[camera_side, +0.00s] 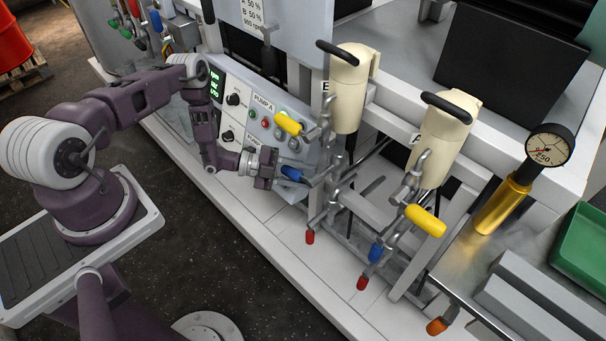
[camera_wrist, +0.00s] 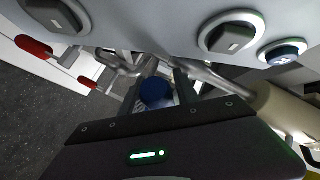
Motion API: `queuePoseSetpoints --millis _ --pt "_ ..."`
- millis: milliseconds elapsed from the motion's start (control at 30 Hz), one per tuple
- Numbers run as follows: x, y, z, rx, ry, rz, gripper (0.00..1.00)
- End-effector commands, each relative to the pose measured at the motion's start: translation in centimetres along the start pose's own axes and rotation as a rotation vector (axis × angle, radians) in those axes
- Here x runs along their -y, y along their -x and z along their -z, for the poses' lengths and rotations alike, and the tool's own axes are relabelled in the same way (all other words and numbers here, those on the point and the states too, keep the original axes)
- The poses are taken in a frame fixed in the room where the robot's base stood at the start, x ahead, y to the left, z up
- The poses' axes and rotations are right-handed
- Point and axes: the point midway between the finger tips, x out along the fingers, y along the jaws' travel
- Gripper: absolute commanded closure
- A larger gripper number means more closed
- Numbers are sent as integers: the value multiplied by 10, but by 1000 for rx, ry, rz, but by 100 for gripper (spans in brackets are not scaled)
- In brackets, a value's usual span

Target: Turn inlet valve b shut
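A blue valve handle (camera_side: 291,173) sits on the pipework below the left cream cylinder (camera_side: 348,90), beside a partly hidden label that seems to read B. My gripper (camera_side: 274,176) is just left of this handle, pointing at its end. In the wrist view the round blue handle end (camera_wrist: 157,92) lies between the two fingers of my gripper (camera_wrist: 157,98). The fingers are apart, with small gaps beside the handle, so my gripper looks open around or just short of it. The depth of overlap is hard to tell. No label on the blue valve itself is legible.
Red handles (camera_side: 310,237) are lower down. The second cylinder (camera_side: 444,135) and a gauge (camera_side: 549,147) are at right.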

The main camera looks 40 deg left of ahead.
Motion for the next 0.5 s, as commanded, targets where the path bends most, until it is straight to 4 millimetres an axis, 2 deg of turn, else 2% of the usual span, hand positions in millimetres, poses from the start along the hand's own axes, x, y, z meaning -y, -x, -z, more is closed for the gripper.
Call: queuePoseSetpoints --millis 33,167,500 --pt "0 0 0 0 0 0 75" --pt "0 0 0 0 -1 0 100" --pt "0 0 0 -1 -1 -1 100"
